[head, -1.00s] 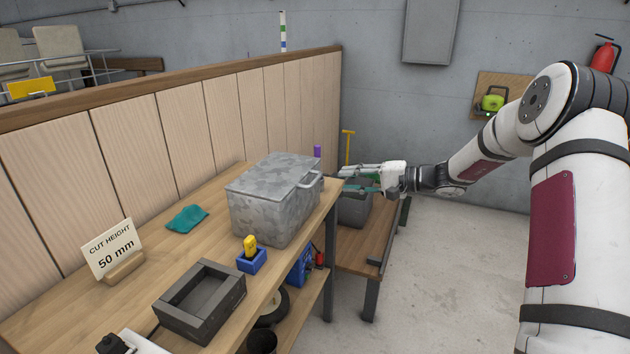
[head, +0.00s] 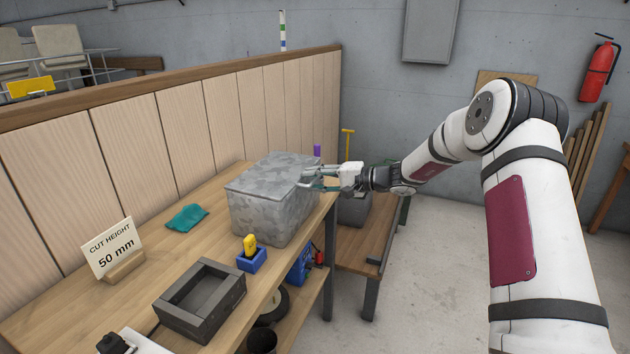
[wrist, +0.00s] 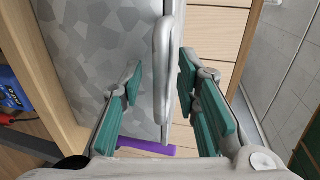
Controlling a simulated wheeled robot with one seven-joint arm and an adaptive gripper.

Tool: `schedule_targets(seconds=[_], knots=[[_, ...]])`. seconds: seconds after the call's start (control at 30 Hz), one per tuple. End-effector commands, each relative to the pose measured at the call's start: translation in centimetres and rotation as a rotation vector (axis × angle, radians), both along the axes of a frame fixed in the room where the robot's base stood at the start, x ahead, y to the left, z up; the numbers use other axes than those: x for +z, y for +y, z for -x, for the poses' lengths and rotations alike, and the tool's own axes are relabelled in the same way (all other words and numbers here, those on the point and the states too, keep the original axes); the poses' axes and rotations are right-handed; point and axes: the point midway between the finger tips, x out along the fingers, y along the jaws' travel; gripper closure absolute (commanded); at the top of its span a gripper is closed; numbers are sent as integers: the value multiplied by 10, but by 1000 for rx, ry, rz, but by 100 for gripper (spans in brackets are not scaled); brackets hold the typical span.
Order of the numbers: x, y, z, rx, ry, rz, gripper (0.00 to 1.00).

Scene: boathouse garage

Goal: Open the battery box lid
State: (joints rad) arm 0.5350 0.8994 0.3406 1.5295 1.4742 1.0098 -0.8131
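The battery box (head: 262,215) is a mottled grey metal box on the wooden workbench. Its lid (head: 265,172) lies flat and shut on top. In the wrist view, the box's mottled face (wrist: 95,45) fills the left, and a pale bar handle (wrist: 164,75) stands along its edge. My gripper (head: 312,180) is at the box's right edge, by the handle, which it largely hides in the head view. In the wrist view my gripper (wrist: 160,85) is open, with green-padded fingers on either side of the handle. A gap shows on the right; I cannot tell whether the left finger touches.
On the bench are a teal cloth (head: 187,218), a yellow item in a blue holder (head: 251,260), a dark open tray (head: 200,300) and a sign (head: 110,250). A plank wall (head: 180,130) runs behind. A lower bench (head: 368,248) stands right; floor beyond is clear.

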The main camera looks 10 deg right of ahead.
Motion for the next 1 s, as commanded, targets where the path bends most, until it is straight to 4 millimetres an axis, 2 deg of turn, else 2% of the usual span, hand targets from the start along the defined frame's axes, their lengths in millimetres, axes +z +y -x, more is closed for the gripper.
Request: schedule_targets(seconds=[0.03,0.1,0.13,0.57,0.77,1.0], knots=[[0,0,0,0,0,0,82],[0,0,0,0,0,0,98],[0,0,0,0,0,0,100],[7,0,0,1,14,24,100],[30,1,1,2,62,102,100],[73,8,10,2,176,264,100]])
